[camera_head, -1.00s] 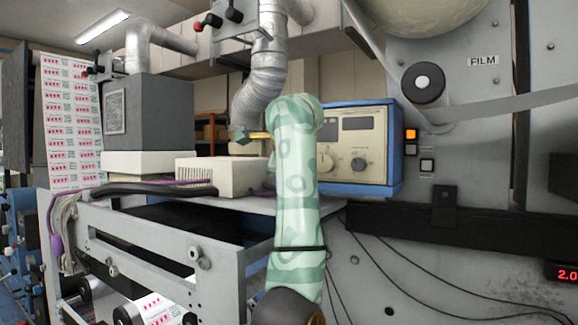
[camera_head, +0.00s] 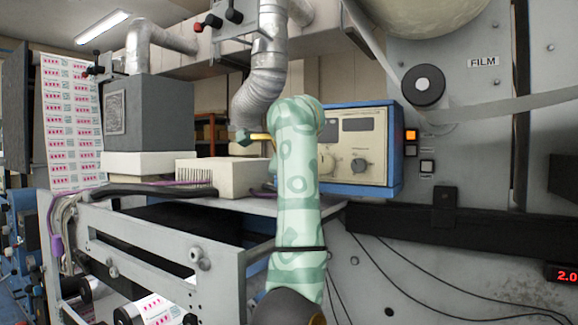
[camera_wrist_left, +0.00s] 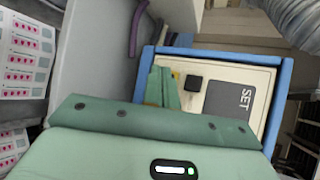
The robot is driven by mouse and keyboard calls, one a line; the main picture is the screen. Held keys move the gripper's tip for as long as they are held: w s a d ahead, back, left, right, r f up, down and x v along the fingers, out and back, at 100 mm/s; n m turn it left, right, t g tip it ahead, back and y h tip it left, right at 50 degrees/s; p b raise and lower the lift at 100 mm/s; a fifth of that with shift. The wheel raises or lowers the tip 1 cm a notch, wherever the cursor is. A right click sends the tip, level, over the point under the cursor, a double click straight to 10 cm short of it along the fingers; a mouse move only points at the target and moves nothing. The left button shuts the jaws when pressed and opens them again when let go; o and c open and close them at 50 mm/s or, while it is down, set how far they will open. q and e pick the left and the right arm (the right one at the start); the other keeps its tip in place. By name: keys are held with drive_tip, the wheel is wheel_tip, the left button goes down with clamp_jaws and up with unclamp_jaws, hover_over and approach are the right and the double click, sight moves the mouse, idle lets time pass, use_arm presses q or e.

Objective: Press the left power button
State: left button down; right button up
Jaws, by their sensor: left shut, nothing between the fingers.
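A blue-framed control unit (camera_head: 396,150) stands on the machine's shelf, with a cream front panel, a dark display and knobs. My left arm hides the left part of its panel in the head view. In the left wrist view the unit (camera_wrist_left: 286,95) shows rolled sideways, with a dark display marked SET and a black square button (camera_wrist_left: 193,83). My left gripper (camera_wrist_left: 162,76) is shut and empty, its fingertips close beside that button; I cannot tell whether they touch the panel. My right gripper is not in view.
An orange lit button (camera_head: 410,135) and two darker buttons are on the grey wall right of the unit. A cream vented box (camera_head: 220,175) stands left of my arm. A silver duct (camera_head: 262,85) hangs above the gripper. Cables run below.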

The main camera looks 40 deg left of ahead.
use_arm(q)
drive_tip(key=shift+w, duration=0.25)
drive_tip(key=shift+w+p, duration=0.35)
drive_tip(key=shift+w, duration=0.05)
idle(0.5)
drive_tip(key=shift+s, duration=0.1)
drive_tip(key=shift+s+b, duration=0.3)
drive_tip(key=shift+s, duration=0.45)
drive_tip(key=shift+s+d, duration=0.1)
drive_tip(key=shift+s, duration=0.2)
drive_tip(key=s, duration=0.3)
drive_tip(key=s+b, duration=0.1)
drive_tip(key=s, duration=0.1)
drive_tip(key=shift+s+d, duration=0.2)
drive_tip(key=shift+d, duration=0.1)
